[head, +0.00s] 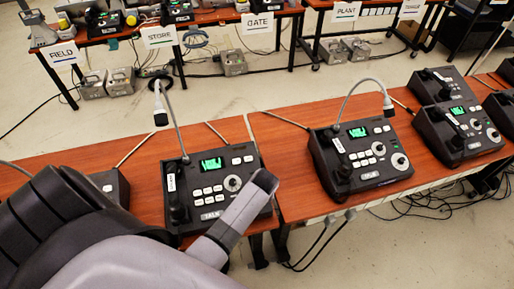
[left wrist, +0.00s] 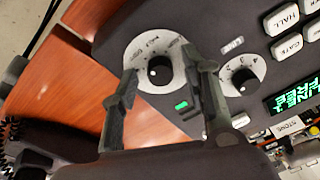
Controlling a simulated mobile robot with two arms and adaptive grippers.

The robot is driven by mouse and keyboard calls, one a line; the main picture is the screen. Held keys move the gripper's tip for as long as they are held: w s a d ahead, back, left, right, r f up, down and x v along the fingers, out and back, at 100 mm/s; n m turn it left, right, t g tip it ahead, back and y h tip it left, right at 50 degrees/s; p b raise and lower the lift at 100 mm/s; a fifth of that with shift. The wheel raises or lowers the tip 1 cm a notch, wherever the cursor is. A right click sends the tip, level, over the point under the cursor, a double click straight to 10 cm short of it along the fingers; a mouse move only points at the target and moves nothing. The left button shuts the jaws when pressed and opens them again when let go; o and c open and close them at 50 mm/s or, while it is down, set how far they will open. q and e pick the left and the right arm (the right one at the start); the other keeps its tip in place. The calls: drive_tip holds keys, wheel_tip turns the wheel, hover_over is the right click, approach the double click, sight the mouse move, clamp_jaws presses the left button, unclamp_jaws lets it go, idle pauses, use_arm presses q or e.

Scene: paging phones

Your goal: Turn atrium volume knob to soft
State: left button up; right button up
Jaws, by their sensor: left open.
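A black paging phone (head: 212,188) with a green lit screen stands on the wooden table in front of me. A side label on it is too small to read. My left gripper (head: 262,182) is over its lower right corner and hides part of the panel there. In the left wrist view, my left gripper (left wrist: 168,68) is open, its fingers on either side of a black knob (left wrist: 160,73) on a white dial with small word labels. I cannot tell whether the fingers touch the knob. A second knob (left wrist: 243,78) with a numbered dial is beside the right finger.
Another paging phone (head: 362,157) with a gooseneck microphone stands to the right, with more phones (head: 458,130) beyond. White buttons (left wrist: 285,18) lie right of the knobs. Back tables carry signs such as STORE (head: 159,36) and GATE (head: 257,23).

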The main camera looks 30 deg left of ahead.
use_arm(q)
drive_tip(key=v, duration=1.2)
idle(0.4)
